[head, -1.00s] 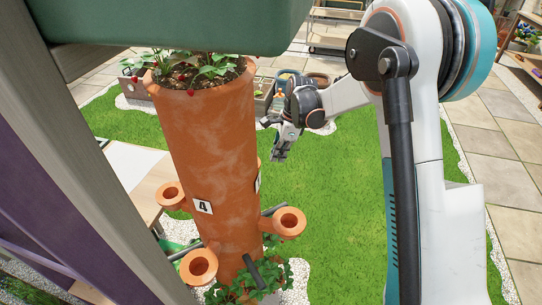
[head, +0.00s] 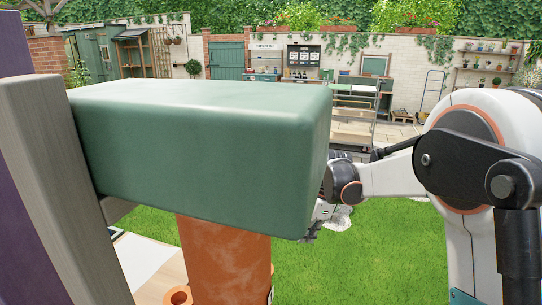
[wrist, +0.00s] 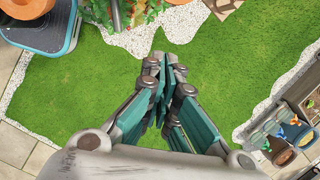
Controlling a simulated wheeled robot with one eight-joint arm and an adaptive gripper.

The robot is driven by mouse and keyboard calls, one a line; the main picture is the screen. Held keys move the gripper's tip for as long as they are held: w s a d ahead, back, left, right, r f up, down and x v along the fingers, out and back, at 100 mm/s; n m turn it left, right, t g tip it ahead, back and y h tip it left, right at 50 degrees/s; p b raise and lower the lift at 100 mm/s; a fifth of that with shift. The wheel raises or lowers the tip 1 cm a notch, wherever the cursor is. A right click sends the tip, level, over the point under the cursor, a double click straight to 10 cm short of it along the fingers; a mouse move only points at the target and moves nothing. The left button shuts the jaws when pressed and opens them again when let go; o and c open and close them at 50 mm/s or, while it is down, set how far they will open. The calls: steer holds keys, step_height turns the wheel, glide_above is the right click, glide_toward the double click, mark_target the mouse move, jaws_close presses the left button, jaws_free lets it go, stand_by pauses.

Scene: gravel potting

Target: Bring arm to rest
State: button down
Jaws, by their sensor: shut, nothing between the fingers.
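My gripper (head: 312,235) hangs over the lawn at the end of my bent arm in the head view, partly hidden behind a green block. In the wrist view my gripper (wrist: 166,68) points down over grass, its teal-padded fingers together and nothing between them. The terracotta planting tower (head: 225,262) stands left of my gripper and apart from it in the head view. Its planted top is hidden behind the green block.
The large green block (head: 200,135) on a grey post (head: 60,190) fills the near left. Open lawn (head: 370,265) lies below my arm. A wheeled shelf cart (head: 352,120) stands beyond. In the wrist view a bin with compartments (wrist: 285,150) is at right.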

steer(key=s+d+r+n+t+h, duration=0.1)
steer(key=s+d+r+n+t, duration=0.25)
steer(key=s+r+n, duration=0.7)
steer(key=s+d+n+t, duration=0.1)
steer(key=s+d+n, duration=0.1)
steer(key=s, duration=0.8)
steer(key=s+d+f+n+t+h, duration=0.1)
steer(key=s+d+n+t, duration=0.1)
steer(key=s, duration=0.8)
steer(key=shift+n+h, duration=0.3)
steer(key=shift+n, duration=0.55)
